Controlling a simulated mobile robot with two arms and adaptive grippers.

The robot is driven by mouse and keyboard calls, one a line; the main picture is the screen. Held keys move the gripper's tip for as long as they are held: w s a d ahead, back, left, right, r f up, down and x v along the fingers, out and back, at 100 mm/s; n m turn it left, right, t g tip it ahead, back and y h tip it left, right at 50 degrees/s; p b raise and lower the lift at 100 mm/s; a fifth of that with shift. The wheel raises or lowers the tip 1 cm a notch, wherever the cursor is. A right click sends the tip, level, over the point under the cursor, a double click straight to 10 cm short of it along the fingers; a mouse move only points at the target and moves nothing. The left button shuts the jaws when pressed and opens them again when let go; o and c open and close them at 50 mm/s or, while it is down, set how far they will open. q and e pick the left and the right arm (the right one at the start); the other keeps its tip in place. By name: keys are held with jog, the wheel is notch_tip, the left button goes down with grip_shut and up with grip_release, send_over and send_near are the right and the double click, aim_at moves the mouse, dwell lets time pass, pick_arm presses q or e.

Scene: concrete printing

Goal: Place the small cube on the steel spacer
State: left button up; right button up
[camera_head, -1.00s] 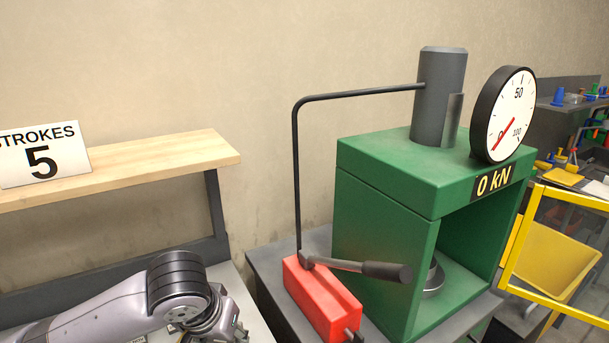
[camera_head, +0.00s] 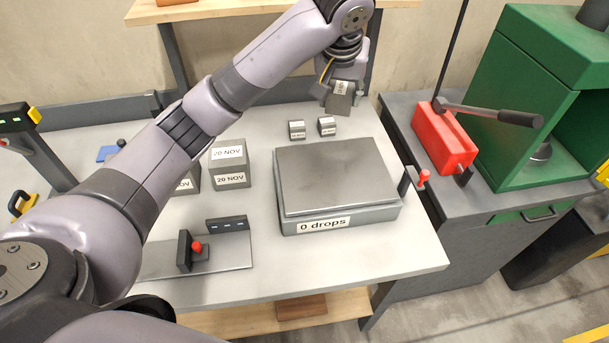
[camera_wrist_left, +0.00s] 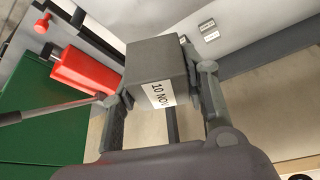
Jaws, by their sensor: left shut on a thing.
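My left gripper (camera_head: 341,94) is shut on a small grey cube (camera_head: 339,104), held above the back of the grey table near its right side. In the left wrist view the cube (camera_wrist_left: 155,62) sits between both fingers, with a white label reading "10 NOV". A round steel piece, possibly the steel spacer (camera_head: 541,153), is partly visible inside the green press (camera_head: 505,95), to the right of the gripper. Two smaller grey cubes, one left (camera_head: 297,130) and one right (camera_head: 327,126), stand on the table below the held cube. My right gripper is not in view.
A red pump (camera_head: 443,138) with a lever (camera_head: 500,112) and upright pipe stands between gripper and press. A flat steel plate unit (camera_head: 340,222) labelled "0 drops" fills the table's right part. Larger cubes labelled "20 NOV" (camera_head: 229,165) stand left. A wooden shelf (camera_head: 215,10) is behind.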

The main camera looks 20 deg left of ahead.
pick_arm(q)
jog(key=f+p, duration=0.1)
jog(key=f, duration=0.9)
jog(key=w+f+p, duration=0.1)
jog(key=f, duration=0.4)
jog(key=shift+d+f+p, duration=0.2)
jog(key=shift+f+p, duration=0.1)
jog(key=shift+p, duration=0.05)
jog(key=shift+w+f, duration=0.1)
jog(key=shift+f, duration=0.25)
notch_tip(320, 180, down, 3)
jog(key=shift+f+p, duration=0.2)
jog(key=shift+p, duration=0.2)
jog(key=shift+f, duration=0.4)
jog(key=o, duration=1.4)
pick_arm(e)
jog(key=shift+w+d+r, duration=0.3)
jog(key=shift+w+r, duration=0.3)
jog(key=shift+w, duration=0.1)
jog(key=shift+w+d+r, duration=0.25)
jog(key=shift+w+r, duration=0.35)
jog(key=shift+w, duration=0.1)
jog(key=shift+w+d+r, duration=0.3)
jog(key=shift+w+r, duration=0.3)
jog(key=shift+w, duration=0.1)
